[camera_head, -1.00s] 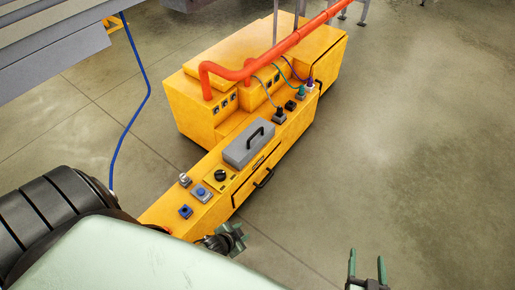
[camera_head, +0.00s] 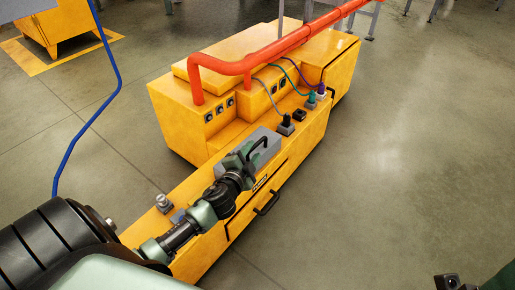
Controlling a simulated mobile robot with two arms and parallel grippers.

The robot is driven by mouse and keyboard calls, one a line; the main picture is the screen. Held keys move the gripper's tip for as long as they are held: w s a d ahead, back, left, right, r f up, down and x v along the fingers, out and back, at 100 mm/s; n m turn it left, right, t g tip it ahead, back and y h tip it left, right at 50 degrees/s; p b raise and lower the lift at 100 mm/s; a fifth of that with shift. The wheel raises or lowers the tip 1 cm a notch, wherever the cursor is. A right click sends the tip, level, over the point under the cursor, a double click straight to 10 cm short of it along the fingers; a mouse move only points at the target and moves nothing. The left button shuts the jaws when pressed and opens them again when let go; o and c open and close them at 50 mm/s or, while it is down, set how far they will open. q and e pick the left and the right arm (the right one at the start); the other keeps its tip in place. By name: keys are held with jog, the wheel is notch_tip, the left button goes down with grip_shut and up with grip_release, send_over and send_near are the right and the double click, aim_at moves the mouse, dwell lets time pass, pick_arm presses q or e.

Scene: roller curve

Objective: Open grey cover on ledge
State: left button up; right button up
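The grey cover (camera_head: 270,156) is a box-like lid lying on the yellow ledge (camera_head: 185,262), with a black arched handle (camera_head: 260,146) on top. It looks closed. My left gripper (camera_head: 250,163) reaches over the ledge from the lower left and is at the near end of the cover, close to the handle. Its fingers look spread, and it hides the near part of the cover. I cannot tell whether it touches the handle. My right gripper (camera_head: 452,282) is only partly in view at the bottom right edge, away from the ledge.
An orange-red pipe (camera_head: 275,55) runs above the yellow machine behind the ledge. Plugs with cables (camera_head: 311,100) stand farther along the ledge. A black drawer handle (camera_head: 267,203) sticks out of the ledge's front. A blue cable (camera_head: 112,80) hangs at left. The floor at right is clear.

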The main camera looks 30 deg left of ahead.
aim_at(256, 147)
pick_arm(q)
jog(key=b+x, duration=0.1)
jog(key=x, duration=0.4)
jog(key=shift+w+a+f+b, duration=0.1)
jog(key=shift+w+f+b, duration=0.1)
jog(key=shift+w+b, duration=0.1)
grip_shut()
dwell(1.1)
